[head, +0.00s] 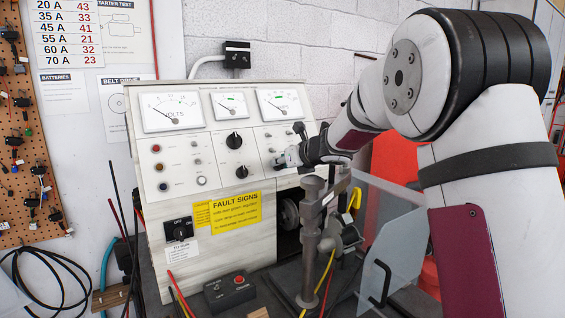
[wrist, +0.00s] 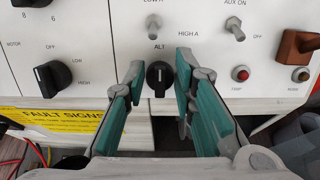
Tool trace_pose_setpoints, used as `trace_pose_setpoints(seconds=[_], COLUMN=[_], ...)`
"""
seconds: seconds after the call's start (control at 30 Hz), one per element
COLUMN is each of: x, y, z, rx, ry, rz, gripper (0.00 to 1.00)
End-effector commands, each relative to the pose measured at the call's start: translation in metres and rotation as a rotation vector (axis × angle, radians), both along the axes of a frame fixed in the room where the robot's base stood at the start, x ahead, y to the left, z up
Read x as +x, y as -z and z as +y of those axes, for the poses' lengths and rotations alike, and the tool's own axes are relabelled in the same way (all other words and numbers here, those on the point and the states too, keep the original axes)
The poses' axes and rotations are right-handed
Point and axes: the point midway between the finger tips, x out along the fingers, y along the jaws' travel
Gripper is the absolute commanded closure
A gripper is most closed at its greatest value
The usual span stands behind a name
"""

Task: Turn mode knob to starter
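The mode knob (wrist: 159,77) is a round black knob with a pale pointer line, low on the white panel in the wrist view. Its pointer stands upright towards the label ALT printed above it. No starter label can be read. My gripper (wrist: 160,68) is open, its teal-padded fingers on the left and right of the knob. In the head view my gripper (head: 290,157) is at the panel's right part and hides the knob.
Left of the knob is an OFF/LOW/HIGH knob (wrist: 55,76). Toggle switches (wrist: 233,25), a red lamp (wrist: 240,73) and a brown lever (wrist: 298,45) lie to the right. A metal post (head: 310,245) and clear shield (head: 395,240) stand below my arm.

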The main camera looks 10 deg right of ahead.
Motion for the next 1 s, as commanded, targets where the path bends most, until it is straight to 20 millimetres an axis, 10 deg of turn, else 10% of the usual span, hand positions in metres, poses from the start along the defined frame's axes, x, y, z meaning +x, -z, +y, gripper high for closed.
trace_pose_setpoints(seconds=[1.0], x=[-0.0011], y=[-0.0006], z=[-0.003], rx=[0.451], ry=[0.271], rz=[0.148], gripper=[1.0])
